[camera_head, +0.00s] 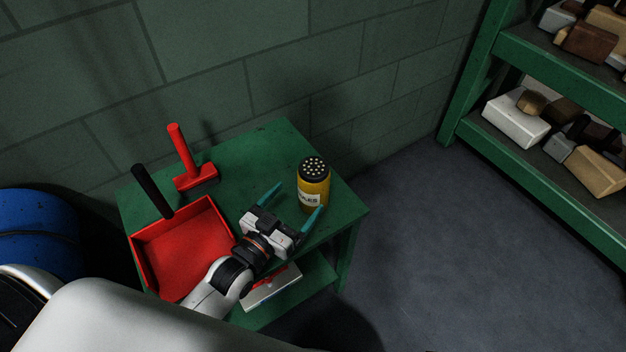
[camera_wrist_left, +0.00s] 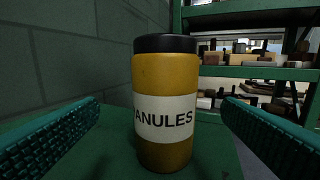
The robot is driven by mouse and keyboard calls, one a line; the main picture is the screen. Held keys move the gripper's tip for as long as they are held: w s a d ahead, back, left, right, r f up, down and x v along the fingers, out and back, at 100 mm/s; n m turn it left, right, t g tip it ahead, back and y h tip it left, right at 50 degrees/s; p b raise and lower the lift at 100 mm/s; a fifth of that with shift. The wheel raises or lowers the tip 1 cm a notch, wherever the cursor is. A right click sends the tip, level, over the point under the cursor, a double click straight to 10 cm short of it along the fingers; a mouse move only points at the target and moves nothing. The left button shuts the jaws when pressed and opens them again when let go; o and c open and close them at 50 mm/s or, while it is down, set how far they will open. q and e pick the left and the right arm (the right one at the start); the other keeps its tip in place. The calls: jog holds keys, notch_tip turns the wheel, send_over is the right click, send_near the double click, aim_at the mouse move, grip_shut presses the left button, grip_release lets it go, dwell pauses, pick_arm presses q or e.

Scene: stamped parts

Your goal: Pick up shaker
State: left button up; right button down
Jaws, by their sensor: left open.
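The shaker (camera_head: 314,181) is a yellow cylinder with a black perforated lid and a white label. It stands upright on the green table (camera_head: 258,150), near its right edge. My left gripper (camera_head: 292,201) is open and points at the shaker from the near-left side. In the left wrist view the shaker (camera_wrist_left: 165,75) stands centred ahead, its label reading "ANULES", with one teal finger on each side and gaps between them and it. The gripper does not touch it. My right gripper is not in view.
A red dustpan (camera_head: 185,252) with a black handle and a red brush-like tool (camera_head: 183,160) lie on the table's left. A white box (camera_head: 271,288) sits on the lower shelf. A green rack (camera_head: 470,95) with boxes stands right. A wall is behind.

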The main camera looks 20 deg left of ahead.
aim_at(303, 194)
pick_arm(q)
jog(key=x, duration=0.3)
jog(key=shift+w+d, duration=0.1)
jog(key=shift+w, duration=0.05)
jog(key=shift+b+x, duration=0.5)
jog(key=shift+x, duration=2.15)
jog(key=shift+d+r, duration=0.1)
jog(key=shift+d, duration=0.05)
jog(key=c, duration=1)
jog(key=shift+r, duration=0.1)
jog(key=shift+c, duration=1.3)
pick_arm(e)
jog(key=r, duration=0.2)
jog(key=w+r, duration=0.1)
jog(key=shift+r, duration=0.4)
